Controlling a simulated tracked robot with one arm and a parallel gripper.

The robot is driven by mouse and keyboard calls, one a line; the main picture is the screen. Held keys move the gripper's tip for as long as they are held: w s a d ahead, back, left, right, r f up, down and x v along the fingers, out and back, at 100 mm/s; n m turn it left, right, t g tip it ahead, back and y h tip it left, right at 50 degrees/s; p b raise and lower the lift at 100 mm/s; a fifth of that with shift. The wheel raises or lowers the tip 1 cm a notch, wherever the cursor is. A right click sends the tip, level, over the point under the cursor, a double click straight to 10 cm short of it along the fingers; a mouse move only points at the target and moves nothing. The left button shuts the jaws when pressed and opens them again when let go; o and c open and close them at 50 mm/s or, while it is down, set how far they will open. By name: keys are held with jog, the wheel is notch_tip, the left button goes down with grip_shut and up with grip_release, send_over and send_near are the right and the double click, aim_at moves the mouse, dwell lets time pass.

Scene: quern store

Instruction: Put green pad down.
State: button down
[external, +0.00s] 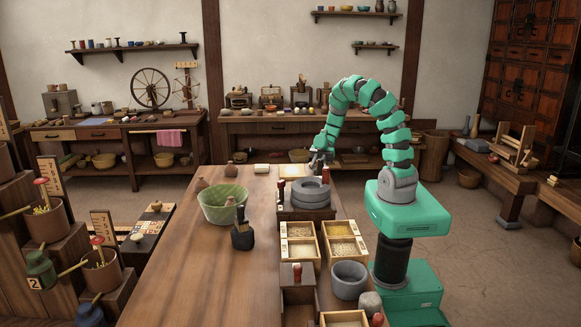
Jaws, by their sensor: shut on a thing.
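My gripper (318,161) is over the far right end of the long wooden table, just above and behind the grey round quern stones (311,192). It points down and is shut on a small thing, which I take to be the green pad. The pad itself is too small and too hidden by the fingers to make out clearly. I cannot tell whether it touches the surface below.
A green bowl (222,206) stands left of the quern, with a dark holder (242,236) in front of it. Grain boxes (343,248) and a grey pot (349,280) line the right side. A small bottle (231,169) stands behind the bowl. The table's left front is clear.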

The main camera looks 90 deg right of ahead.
jog(key=shift+f, duration=0.15)
jog(key=c, duration=1.3)
grip_release()
jog(key=shift+f+b, duration=0.3)
jog(key=shift+b, duration=0.7)
jog(key=p+v, duration=0.5)
jog(key=v, duration=0.9)
jog(key=shift+p, duration=0.35)
